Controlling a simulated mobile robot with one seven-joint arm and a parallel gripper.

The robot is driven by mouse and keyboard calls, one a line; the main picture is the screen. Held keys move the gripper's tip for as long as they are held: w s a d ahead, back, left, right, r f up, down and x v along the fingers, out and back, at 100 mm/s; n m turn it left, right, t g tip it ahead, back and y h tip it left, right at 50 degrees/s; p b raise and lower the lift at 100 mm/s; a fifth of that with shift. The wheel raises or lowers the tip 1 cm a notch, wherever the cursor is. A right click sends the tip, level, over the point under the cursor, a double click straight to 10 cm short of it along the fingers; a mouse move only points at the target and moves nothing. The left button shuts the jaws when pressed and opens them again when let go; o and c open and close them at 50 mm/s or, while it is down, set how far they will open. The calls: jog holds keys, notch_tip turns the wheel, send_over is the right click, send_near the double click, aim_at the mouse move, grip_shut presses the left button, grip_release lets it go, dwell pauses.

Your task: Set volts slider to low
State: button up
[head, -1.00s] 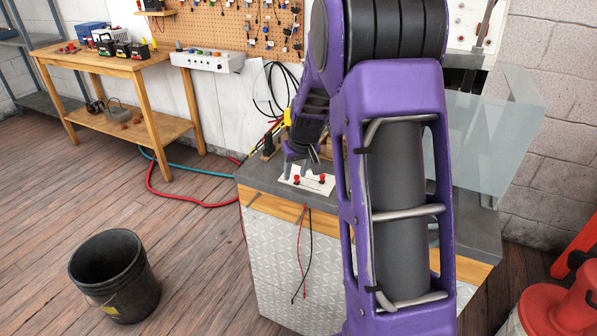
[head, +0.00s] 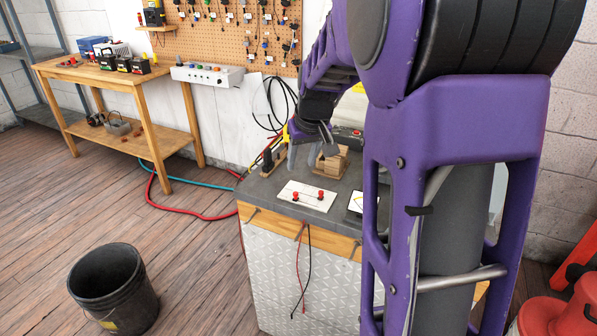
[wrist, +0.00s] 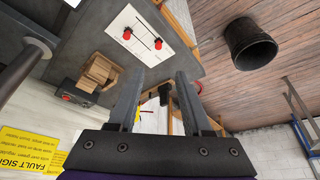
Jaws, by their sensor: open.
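A white plate (head: 309,203) with two red slider knobs lies on the grey bench top near its front edge. In the head view one knob (head: 295,196) is left of the other knob (head: 321,194). The wrist view also shows the plate (wrist: 147,18) and the knobs, one (wrist: 127,33) left of the other (wrist: 158,43). I cannot read which slider is volts. My gripper (head: 309,150) is open and empty behind and above the plate, apart from both knobs. Its fingers (wrist: 155,82) stand wide apart in the wrist view.
A wooden block (head: 331,163) stands behind the plate, and a small meter (head: 357,203) lies to its right. A red button (wrist: 66,98) is beyond the block. Cables hang from the bench front. A black bucket (head: 113,288) is on the floor.

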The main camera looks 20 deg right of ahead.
jog(key=v, duration=0.4)
jog(key=shift+r, duration=0.15)
